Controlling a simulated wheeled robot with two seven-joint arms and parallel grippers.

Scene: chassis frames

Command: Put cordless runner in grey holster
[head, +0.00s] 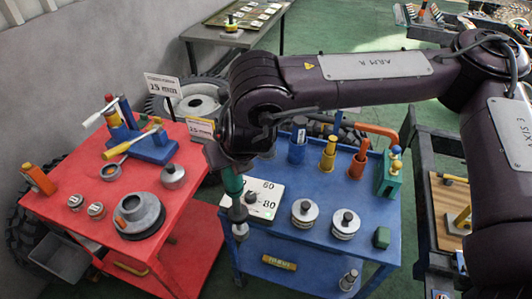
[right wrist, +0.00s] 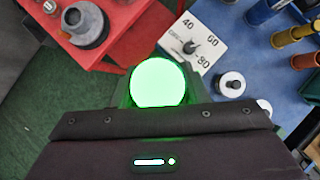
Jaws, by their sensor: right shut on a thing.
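My right gripper (head: 230,172) points down over the left edge of the blue cart. It is shut on a green and dark upright tool, which looks like the cordless runner (head: 233,186). The tool's dark lower part and grey tip reach down past the cart's edge. In the right wrist view the runner (right wrist: 158,82) shows end-on as a bright, glowing green disc between the fingers. I cannot pick out a grey holster with certainty. A blue, a yellow and an orange upright holder stand at the blue cart's back. My left gripper is not in view.
The blue cart (head: 275,229) carries a white dial plate (head: 265,190), two round metal pieces and a green block (head: 389,176). The red cart (head: 190,158) at left holds a grey round fixture (head: 139,216) and several tools. A gap separates the carts.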

